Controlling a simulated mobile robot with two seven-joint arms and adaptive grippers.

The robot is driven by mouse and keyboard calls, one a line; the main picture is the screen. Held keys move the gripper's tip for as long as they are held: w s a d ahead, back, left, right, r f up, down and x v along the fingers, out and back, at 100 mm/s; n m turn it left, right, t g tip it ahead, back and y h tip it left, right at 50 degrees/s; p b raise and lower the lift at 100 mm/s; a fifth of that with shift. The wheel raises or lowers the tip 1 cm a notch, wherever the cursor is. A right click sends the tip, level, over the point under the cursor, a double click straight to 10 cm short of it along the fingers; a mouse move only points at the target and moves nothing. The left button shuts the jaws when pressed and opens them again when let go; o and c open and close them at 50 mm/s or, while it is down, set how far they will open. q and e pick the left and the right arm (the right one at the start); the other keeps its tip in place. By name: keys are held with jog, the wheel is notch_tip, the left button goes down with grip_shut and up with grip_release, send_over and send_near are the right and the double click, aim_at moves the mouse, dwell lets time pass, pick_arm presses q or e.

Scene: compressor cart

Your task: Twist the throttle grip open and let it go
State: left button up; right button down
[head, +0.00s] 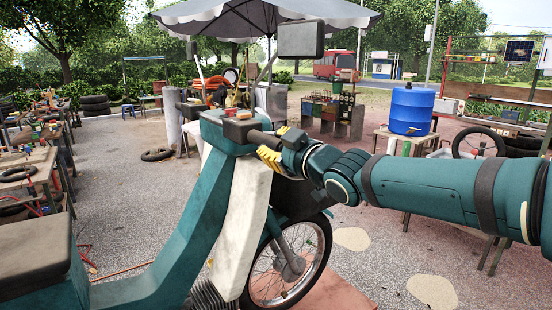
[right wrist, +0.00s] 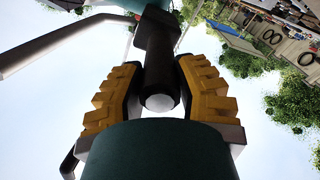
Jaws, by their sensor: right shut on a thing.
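The throttle grip (head: 262,138) is the dark cylinder on the right end of the handlebar of a teal and white motorbike (head: 182,210). My right gripper (head: 276,148), with yellow ribbed fingers, is at this grip. In the right wrist view the black throttle grip (right wrist: 160,75) lies between the two yellow fingers, its round end towards the camera. My right gripper (right wrist: 160,98) is shut on it. The exact contact on each side is hard to see. My left gripper is not in view.
A mirror (head: 301,39) stands above the handlebar. The front wheel (head: 290,264) is below my right arm. A blue barrel (head: 411,110) stands on a table behind that arm. A cluttered workbench (head: 32,163) is at the left. Open paving lies between bench and motorbike.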

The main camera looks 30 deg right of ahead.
jog(key=shift+n+b, duration=0.9)
jog(key=shift+n, duration=0.8)
jog(key=c, duration=0.6)
grip_release()
jog(key=shift+w, duration=0.1)
jog(key=s+d, duration=0.1)
jog(key=s, duration=1.1)
